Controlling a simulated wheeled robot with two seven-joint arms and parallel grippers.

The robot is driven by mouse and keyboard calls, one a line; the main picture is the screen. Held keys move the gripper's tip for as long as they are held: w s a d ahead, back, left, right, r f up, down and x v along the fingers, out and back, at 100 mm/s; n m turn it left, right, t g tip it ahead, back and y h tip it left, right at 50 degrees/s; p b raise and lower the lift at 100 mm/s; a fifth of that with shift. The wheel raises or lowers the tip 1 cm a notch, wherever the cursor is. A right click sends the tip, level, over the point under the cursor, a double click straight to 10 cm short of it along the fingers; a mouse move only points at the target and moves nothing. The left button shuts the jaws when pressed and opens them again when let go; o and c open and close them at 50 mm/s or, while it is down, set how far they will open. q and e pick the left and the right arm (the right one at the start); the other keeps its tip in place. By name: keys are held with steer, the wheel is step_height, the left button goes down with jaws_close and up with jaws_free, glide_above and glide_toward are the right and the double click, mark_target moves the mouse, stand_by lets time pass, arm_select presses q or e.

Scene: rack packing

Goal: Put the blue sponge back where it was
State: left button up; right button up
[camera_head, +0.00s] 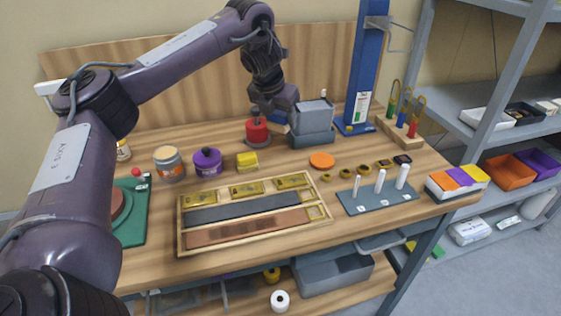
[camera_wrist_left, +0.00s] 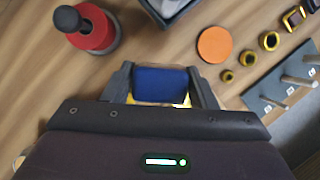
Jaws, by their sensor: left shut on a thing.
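The blue sponge (camera_wrist_left: 160,85) is between the two fingers of my left gripper (camera_wrist_left: 162,82) in the left wrist view, and the gripper is shut on it. In the head view my left gripper (camera_head: 268,106) is over the back of the workbench, by a red-topped round item (camera_head: 257,131) and a grey bin (camera_head: 312,137). A small blue patch shows just under it there, partly hidden. A yellow block (camera_head: 247,162) sits on the bench in front of the red item. Yellow shows at the lower edge of the sponge in the wrist view. My right gripper is not in view.
A wooden tray (camera_head: 182,222) with several compartments lies at the front middle. An orange disc (camera_head: 321,160), several small rings and a pegged grey plate (camera_head: 352,208) are to the right. Jars (camera_head: 169,165) stand left.

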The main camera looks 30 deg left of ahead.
arm_select(q)
glide_above(282, 159)
steer(key=s, duration=0.2)
steer(key=f, duration=0.6)
steer(key=shift+w+d+p, duration=0.1)
steer(key=shift+w+p, duration=0.1)
steer(key=shift+p, duration=0.15)
steer(key=shift+f, duration=2.65)
steer(key=shift+f, duration=0.1)
steer(key=o, duration=0.9)
steer(key=v, duration=1.2)
steer(key=shift+p, duration=0.4)
